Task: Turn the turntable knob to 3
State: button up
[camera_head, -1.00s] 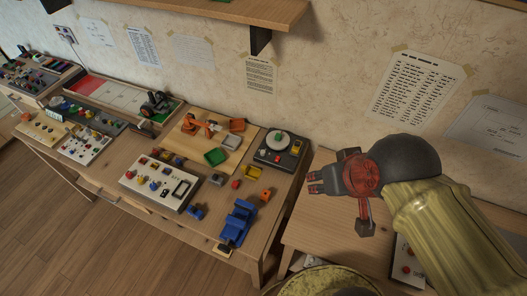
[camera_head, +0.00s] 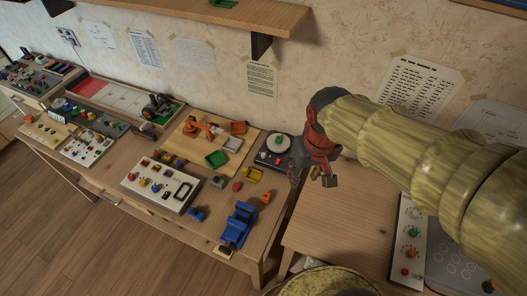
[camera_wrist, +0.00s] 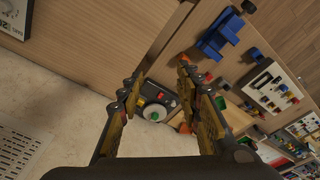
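The turntable (camera_head: 277,147) is a dark box with a pale round platter and a green centre. It stands at the back right corner of the left table in the head view. My gripper (camera_head: 309,176) is in front of its right side and hides part of it. The turntable also shows in the wrist view (camera_wrist: 154,109), between and beyond my fingers, with red and yellow parts on its top. Its knob and the number it points to are too small to tell. My gripper (camera_wrist: 160,76) is open and empty, apart from the turntable.
A blue vise-like object (camera_head: 238,225), a white control panel (camera_head: 160,184) and small coloured blocks lie on the same table. A shelf (camera_head: 215,12) juts from the wall above. A second table (camera_head: 335,222) with a white panel (camera_head: 409,240) stands at the right.

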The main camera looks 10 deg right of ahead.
jog(key=w+a+f+n+g, duration=0.2)
jog(key=w+f, duration=0.4)
jog(key=w, duration=0.2)
jog(key=n+p, duration=0.1)
jog(key=n, duration=0.6)
send_over(264, 154)
jog(key=f, duration=1.1)
jog(key=shift+s+a+f, duration=0.15)
jog(key=shift+s+f, duration=0.15)
jog(key=shift+w+r, duration=0.15)
jog(key=shift+r, duration=0.1)
jog(key=shift+n, duration=0.4)
jog(key=shift+f, duration=0.3)
notch_tip(264, 154, down, 7)
jog(key=shift+f+b, duration=0.15)
jog(key=shift+b, duration=0.7)
jog(key=shift+c, duration=1)
